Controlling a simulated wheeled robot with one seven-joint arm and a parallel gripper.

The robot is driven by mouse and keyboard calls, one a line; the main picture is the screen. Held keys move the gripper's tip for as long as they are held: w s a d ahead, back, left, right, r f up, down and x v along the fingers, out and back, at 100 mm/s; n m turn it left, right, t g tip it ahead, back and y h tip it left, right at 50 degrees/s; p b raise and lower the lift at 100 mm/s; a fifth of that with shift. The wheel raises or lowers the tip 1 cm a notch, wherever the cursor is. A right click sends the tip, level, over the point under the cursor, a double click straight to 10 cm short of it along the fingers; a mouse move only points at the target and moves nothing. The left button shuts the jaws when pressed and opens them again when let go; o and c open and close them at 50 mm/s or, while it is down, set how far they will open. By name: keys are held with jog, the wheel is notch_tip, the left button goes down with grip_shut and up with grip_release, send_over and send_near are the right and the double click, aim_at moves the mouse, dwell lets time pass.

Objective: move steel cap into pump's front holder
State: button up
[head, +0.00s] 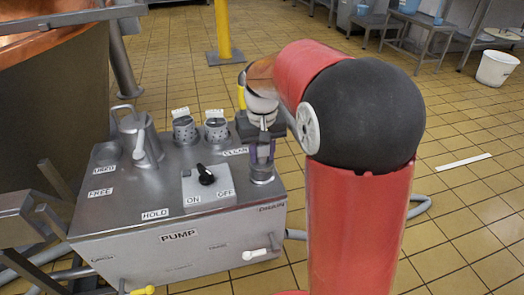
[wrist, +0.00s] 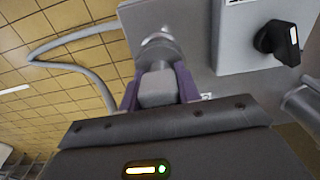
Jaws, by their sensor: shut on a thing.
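The pump (head: 178,222) is a grey steel box with a labelled top, left of my arm in the head view. My gripper (head: 262,153) points down over its right side, near the CLEAN label. Its purple fingers are shut on the grey block-shaped grip of the steel cap (head: 262,174). In the wrist view my gripper (wrist: 160,90) has this grip between its fingers, with the cap's round shiny part (wrist: 158,45) beyond. The cap is at the pump's top right edge; I cannot tell whether it rests there or is seated. I cannot clearly make out the front holder.
A black ON/OFF knob (head: 206,175) stands close left of my gripper. Two knurled steel fittings (head: 185,130) and a handled conical steel part (head: 137,132) stand along the pump's back. A copper vat (head: 50,50) is at left. A hose (head: 420,205) lies on the tiled floor at right.

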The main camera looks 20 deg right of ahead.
jog(key=o, duration=1.2)
jog(key=shift+c, duration=0.2)
notch_tip(320, 180, up, 8)
jog(key=shift+f+p, duration=0.25)
jog(key=shift+p, duration=0.35)
jog(key=shift+s+r, duration=0.15)
jog(key=shift+r, duration=0.1)
jog(key=s+t+p, duration=0.1)
jog(key=s+t, duration=0.4)
jog(key=s, duration=1.6)
jog(key=shift+s+t, duration=0.3)
jog(key=shift+r, duration=0.1)
